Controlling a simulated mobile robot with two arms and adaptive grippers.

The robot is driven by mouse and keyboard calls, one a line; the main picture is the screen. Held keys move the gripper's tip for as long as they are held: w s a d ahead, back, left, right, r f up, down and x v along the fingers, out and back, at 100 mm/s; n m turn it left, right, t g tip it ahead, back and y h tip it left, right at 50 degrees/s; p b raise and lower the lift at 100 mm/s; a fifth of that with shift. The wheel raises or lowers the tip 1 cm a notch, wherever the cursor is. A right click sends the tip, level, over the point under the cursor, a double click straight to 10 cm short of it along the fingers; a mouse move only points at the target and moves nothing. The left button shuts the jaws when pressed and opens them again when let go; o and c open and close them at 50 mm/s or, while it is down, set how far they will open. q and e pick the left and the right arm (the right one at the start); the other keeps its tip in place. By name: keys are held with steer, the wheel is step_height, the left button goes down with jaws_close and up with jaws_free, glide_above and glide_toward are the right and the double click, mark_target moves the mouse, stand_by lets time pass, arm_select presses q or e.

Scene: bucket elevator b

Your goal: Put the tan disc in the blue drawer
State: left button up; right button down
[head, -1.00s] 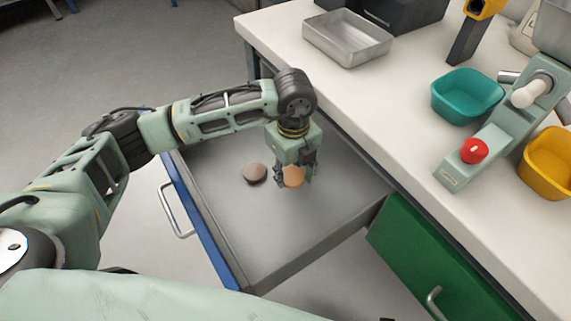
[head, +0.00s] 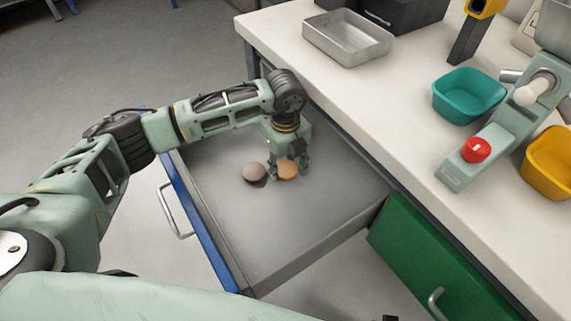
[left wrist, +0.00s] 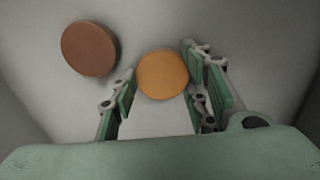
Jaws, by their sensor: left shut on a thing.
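The tan disc (head: 287,170) is between the fingers of my left gripper (head: 287,172), which is shut on it inside the open blue drawer (head: 202,222). The left wrist view also shows the tan disc (left wrist: 163,75) between the fingers. The disc is low over the drawer's grey floor; I cannot tell whether it touches. A brown disc (head: 254,172) lies on the drawer floor just left of the held disc, and it also shows in the left wrist view (left wrist: 90,49). My right gripper is not in view.
The drawer floor is bare toward the front and right. A green drawer (head: 435,255) is beside it. On the white counter are a metal tray (head: 348,38), a teal bin (head: 467,95), a yellow bin (head: 550,165) and a green device with a red knob (head: 476,149).

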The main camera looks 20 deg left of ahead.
mark_target(286, 169)
arm_select(q)
steer(key=o, duration=1.2)
steer(key=shift+c, duration=0.2)
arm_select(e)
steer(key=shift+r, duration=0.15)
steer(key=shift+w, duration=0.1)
arm_select(q)
steer(key=shift+r, duration=0.1)
step_height(286, 169, up, 12)
steer(key=shift+p, duration=0.65)
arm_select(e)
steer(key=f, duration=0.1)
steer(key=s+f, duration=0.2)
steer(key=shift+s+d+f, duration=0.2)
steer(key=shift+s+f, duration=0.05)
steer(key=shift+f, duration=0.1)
